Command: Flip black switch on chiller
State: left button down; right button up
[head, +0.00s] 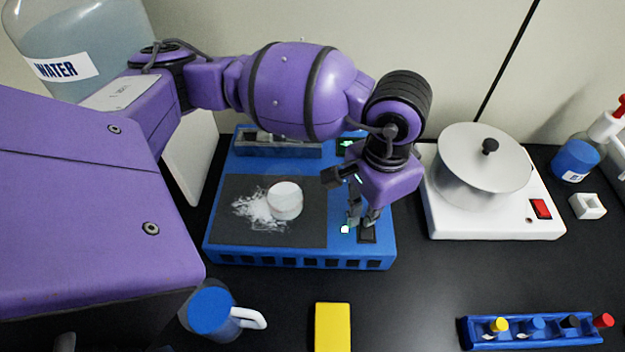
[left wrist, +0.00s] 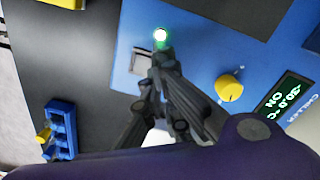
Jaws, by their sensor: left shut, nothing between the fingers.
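The chiller (head: 225,246) is a blue box with a dark top plate, a lit display and a lit green-white lamp (head: 345,229). Its black switch (head: 367,236) sits at the front right of its top, beside the lamp. In the left wrist view the switch (left wrist: 140,61) shows as a framed rectangle just left of my fingertips. My left gripper (head: 361,222) is shut and empty, pointing down right by the switch and lamp; its fingers also show in the left wrist view (left wrist: 161,60). I cannot tell whether they touch the switch. My right gripper is out of view.
A yellow knob (left wrist: 229,88) and the display (left wrist: 285,103), which appears to read ON, are close to the fingers. A white device with a metal lid (head: 480,165) stands to the right. A white beaker (head: 285,200) and powder are on the chiller's plate.

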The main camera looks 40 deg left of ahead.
pick_arm(q)
jog(key=shift+f+b, duration=0.3)
jog(key=shift+f, duration=0.1)
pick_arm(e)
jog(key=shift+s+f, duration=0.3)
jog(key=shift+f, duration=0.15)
pick_arm(q)
jog(key=shift+r+p, duration=1.15)
jog(key=shift+r, duration=2.4)
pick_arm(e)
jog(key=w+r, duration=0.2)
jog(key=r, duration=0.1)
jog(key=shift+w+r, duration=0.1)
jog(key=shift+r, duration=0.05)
pick_arm(q)
jog(key=shift+f, duration=0.1)
